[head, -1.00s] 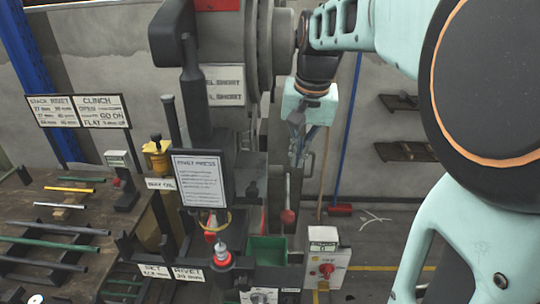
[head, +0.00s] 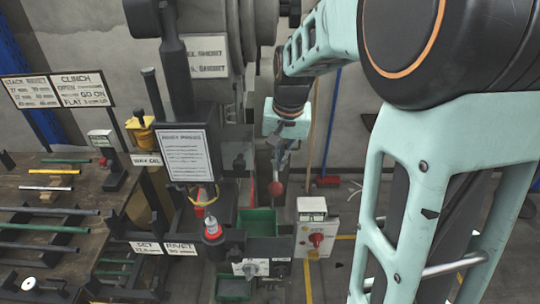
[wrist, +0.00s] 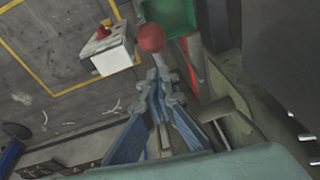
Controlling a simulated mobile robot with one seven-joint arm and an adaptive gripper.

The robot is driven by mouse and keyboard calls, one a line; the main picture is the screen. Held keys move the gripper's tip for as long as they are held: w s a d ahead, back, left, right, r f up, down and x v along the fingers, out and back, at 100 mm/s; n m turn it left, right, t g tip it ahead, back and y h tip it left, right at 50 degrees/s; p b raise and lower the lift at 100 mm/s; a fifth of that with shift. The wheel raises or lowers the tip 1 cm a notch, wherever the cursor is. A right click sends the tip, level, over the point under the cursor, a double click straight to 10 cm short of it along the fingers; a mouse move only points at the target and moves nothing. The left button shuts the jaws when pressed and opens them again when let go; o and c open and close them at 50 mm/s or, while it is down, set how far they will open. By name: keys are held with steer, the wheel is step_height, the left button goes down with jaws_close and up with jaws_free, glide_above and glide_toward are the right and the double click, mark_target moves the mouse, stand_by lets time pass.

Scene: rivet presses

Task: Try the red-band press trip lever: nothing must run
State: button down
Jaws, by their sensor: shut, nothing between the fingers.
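The trip lever ends in a red ball knob (head: 276,188) at the front of the press (head: 185,85). In the wrist view the red ball (wrist: 150,38) shows just beyond my fingertips. My gripper (head: 277,168) is shut and empty, pointing down right by the knob. In the wrist view its blue-grey fingers (wrist: 160,80) come together just short of the ball; I cannot tell whether they touch the lever. The press's red band is not visible now. A white control box (head: 313,238) with a red knob stands right of the lever, and it also shows in the wrist view (wrist: 112,55).
A green bin (head: 257,222) sits left of and below the lever. A bench (head: 60,215) with rods is at the left. Floor right of the control box looks open.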

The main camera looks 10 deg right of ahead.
steer(key=shift+s+a+f, duration=0.2)
steer(key=shift+s+f, duration=0.2)
steer(key=shift+f, duration=0.15)
steer(key=shift+s+a+f, duration=0.15)
steer(key=shift+s+f, duration=0.25)
steer(key=shift+f, duration=0.1)
